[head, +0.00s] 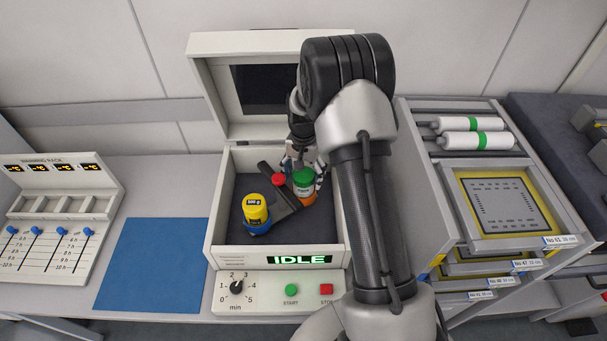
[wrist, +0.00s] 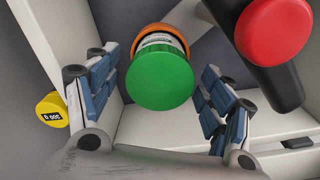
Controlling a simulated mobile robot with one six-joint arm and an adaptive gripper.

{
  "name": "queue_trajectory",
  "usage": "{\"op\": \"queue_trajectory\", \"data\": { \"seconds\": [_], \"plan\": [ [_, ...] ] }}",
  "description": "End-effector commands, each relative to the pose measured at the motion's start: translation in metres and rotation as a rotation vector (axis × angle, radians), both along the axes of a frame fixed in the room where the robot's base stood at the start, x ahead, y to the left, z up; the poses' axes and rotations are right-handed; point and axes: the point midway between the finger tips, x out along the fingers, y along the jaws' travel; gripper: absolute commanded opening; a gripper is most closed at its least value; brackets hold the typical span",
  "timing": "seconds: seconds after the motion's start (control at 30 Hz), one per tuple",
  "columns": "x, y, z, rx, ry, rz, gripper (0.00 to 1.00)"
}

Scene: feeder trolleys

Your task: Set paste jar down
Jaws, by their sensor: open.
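The paste jar with a green lid (head: 304,175) and a white label stands inside the open machine, in an orange cup (head: 310,197). In the wrist view the green lid (wrist: 160,82) faces the camera, with the orange rim (wrist: 163,40) just behind it. My gripper (head: 303,167) is over the jar. In the wrist view its open fingers (wrist: 158,78) stand on both sides of the jar, with a visible gap on each side. The jar's lower part is hidden by the cup and lid.
A yellow weight (head: 255,208) sits in a blue cup (head: 257,228) on the other end of the dark rotor, which has a red knob (head: 278,180). The machine's walls (head: 219,200) and raised lid (head: 207,90) surround the space. A blue mat (head: 152,265) lies clear at left.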

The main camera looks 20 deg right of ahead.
Motion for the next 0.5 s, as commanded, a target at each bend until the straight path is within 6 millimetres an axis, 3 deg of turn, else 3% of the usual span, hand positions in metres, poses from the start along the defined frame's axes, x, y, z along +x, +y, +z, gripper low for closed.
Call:
{"op": "queue_trajectory", "data": {
  "seconds": [0.17,0.5],
  "plan": [
    [0.001,0.0,0.021,-0.001,-0.004,0.0,0.74],
    [0.001,0.0,0.093,-0.001,-0.004,0.0,0.74]
  ]
}}
